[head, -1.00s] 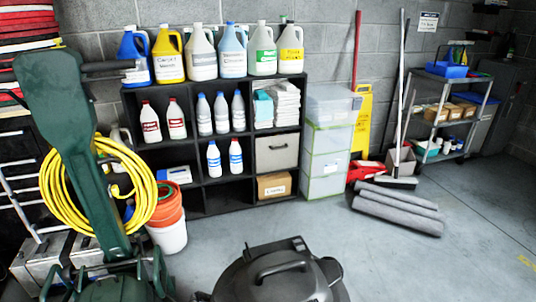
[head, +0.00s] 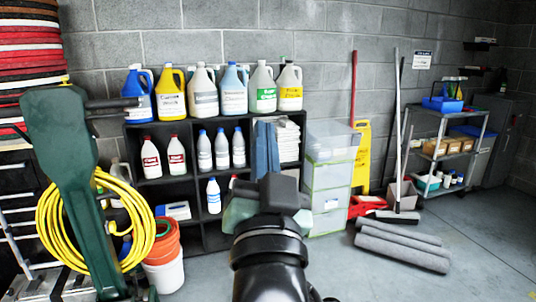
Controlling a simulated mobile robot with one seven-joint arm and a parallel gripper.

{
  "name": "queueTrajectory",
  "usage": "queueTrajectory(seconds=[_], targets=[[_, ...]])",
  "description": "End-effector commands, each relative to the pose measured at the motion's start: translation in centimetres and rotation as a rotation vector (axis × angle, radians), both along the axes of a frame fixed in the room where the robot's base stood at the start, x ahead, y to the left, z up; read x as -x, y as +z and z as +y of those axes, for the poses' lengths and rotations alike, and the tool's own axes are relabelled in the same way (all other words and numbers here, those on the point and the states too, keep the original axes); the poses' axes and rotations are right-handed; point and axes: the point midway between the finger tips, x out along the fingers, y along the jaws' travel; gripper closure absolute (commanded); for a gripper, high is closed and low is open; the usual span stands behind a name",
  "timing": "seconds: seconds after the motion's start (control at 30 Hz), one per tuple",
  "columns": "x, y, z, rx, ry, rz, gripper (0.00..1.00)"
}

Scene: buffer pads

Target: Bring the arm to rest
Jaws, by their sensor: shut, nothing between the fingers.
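My gripper (head: 266,122) shows in the lower middle of the head view, at the end of my black arm. Its two blue-grey fingers lie close together, pointing up in the picture, with nothing seen between them. My dark wrist block and black arm link rise from the bottom edge and hide some of the lower shelf compartments.
A black shelf (head: 190,232) holds jugs and bottles. The green floor machine (head: 62,150) and a yellow hose (head: 45,225) are at left, near stacked pads (head: 30,45) and buckets (head: 165,275). Clear bins (head: 327,185) and grey rolls (head: 400,247) are at right. Floor at lower right is clear.

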Motion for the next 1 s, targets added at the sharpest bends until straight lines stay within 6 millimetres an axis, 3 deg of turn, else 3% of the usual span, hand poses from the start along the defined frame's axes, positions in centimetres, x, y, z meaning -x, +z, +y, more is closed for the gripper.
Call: queueTrajectory(seconds=[0.03, 0.1, 0.27, 0.3, 0.7, 0.83, 1.0], targets=[[2.4, 3.5, 0.0, 0.059, -0.038, -0.080, 1.00], [5.6, 7.2, -0.1, 0.136, -0.098, -0.170, 1.00], [13.8, 14.0, -0.5, 0.286, -0.257, -0.365, 1.00], [13.9, 16.0, -0.5, 0.297, -0.267, -0.366, 1.00], [13.4, 27.9, -0.4, 0.291, -0.257, -0.354, 1.00], [13.4, 30.7, -0.4, 0.291, -0.255, -0.354, 1.00], [13.4, 32.5, -0.4, 0.290, -0.255, -0.353, 1.00]])
